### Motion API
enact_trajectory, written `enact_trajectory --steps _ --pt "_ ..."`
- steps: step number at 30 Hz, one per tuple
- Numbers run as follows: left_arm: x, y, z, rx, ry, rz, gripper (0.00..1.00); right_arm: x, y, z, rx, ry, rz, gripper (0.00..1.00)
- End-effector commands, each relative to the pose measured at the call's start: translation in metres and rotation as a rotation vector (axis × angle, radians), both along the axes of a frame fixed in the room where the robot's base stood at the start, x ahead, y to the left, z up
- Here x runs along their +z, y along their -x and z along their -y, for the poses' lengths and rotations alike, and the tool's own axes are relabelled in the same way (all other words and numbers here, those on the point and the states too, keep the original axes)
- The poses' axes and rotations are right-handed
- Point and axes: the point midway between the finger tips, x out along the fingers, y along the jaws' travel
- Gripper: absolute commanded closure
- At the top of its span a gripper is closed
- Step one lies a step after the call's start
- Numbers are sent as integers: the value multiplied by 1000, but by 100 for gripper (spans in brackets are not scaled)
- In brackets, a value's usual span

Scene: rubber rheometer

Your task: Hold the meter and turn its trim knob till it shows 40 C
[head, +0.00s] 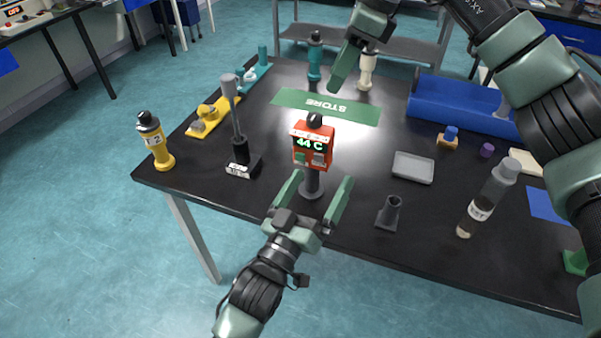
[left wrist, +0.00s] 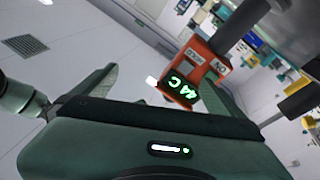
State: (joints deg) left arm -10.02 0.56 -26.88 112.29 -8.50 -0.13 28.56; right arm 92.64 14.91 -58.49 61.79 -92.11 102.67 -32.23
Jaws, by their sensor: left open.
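The orange-red meter (head: 312,157) stands upright on a grey post (head: 313,183) near the table's front edge, and its green display reads 44 C. A black trim knob (head: 315,119) sits on its top. The meter also shows in the left wrist view (left wrist: 203,62), tilted, reading 44 C. My left gripper (head: 320,179) is open, its fingers spread to either side of the post below the meter, with gaps to both. My right gripper (head: 334,84) is above the table behind the meter, apart from the knob. Only one finger shows clearly, so its opening is hidden.
A green STORE mat (head: 326,106) lies behind the meter. A black stand with a grey rod (head: 241,150) is to the left. A grey tray (head: 413,168), a dark funnel-like piece (head: 389,212) and a clear bottle (head: 487,199) are to the right. A blue bin (head: 455,105) stands farther back.

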Motion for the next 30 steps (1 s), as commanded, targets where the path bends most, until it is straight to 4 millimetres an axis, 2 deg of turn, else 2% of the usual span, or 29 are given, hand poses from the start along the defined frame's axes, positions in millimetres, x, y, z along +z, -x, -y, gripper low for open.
enact_trajectory --steps 3,9,14,24,30 --pt "-5 -20 -10 69 -229 -15 0 0 0 0 0 0 0 64" --pt "-10 -37 -31 161 -440 -41 0 0 0 0 0 0 0 64" --pt "-11 -49 -33 181 -477 -47 0 0 0 0 0 0 0 64" --pt "-11 -96 -17 179 -475 -48 0 0 0 0 0 0 0 64" --pt "-12 -112 -12 179 -474 -50 0 0 0 0 0 0 0 64"
